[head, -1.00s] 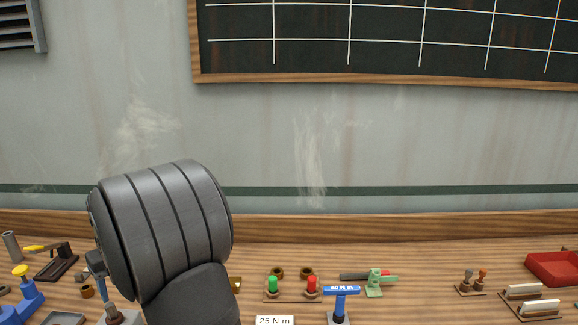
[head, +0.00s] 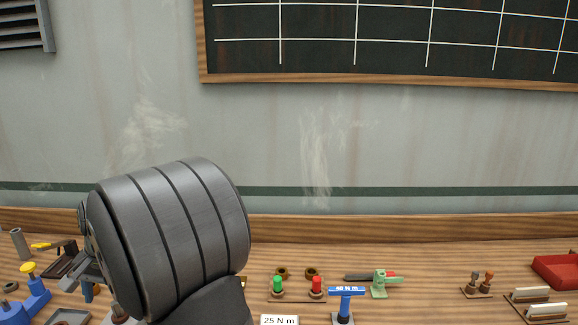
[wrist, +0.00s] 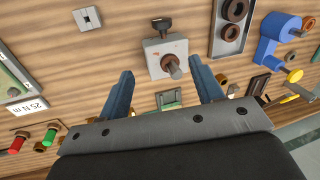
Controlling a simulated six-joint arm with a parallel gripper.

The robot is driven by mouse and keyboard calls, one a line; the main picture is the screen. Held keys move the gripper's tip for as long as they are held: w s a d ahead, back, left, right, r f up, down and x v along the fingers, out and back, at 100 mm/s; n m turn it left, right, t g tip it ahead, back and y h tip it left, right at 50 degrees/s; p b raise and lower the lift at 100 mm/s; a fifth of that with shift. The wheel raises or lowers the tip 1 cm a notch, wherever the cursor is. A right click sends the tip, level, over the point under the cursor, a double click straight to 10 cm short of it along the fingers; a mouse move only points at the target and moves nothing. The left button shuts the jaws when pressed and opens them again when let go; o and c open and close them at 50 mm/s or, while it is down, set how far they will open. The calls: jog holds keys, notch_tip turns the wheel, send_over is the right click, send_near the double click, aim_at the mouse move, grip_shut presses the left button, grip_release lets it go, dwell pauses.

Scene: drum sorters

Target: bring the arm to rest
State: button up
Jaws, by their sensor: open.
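My gripper (wrist: 160,92) shows in the wrist view with its two blue fingers spread apart and nothing between them. It hangs above the wooden bench. A grey block with a dark knob (wrist: 168,58) lies beyond the fingertips, apart from them. In the head view my dark grey arm covers the left-middle of the bench, and only a small part of my gripper shows at its left side.
A blue clamp with a yellow knob (head: 34,288) stands at the left. Green and red buttons (head: 297,288), a blue T-handle tool (head: 345,300), a green device (head: 382,282), stamps (head: 478,284) and a red tray (head: 556,270) spread rightward. A 25 N m label (head: 279,321) sits in front.

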jog(key=shift+m, duration=0.7)
jog(key=x, duration=1.6)
jog(key=shift+s+a+r, duration=0.1)
jog(key=shift+s+a, duration=0.1)
jog(key=shift+s, duration=0.2)
jog(key=w+d+r+n, duration=0.1)
jog(key=d+r, duration=0.3)
jog(key=r, duration=1.1)
jog(key=shift+w+n, duration=0.15)
jog(key=shift+n, duration=0.55)
jog(key=shift+d+r, duration=0.15)
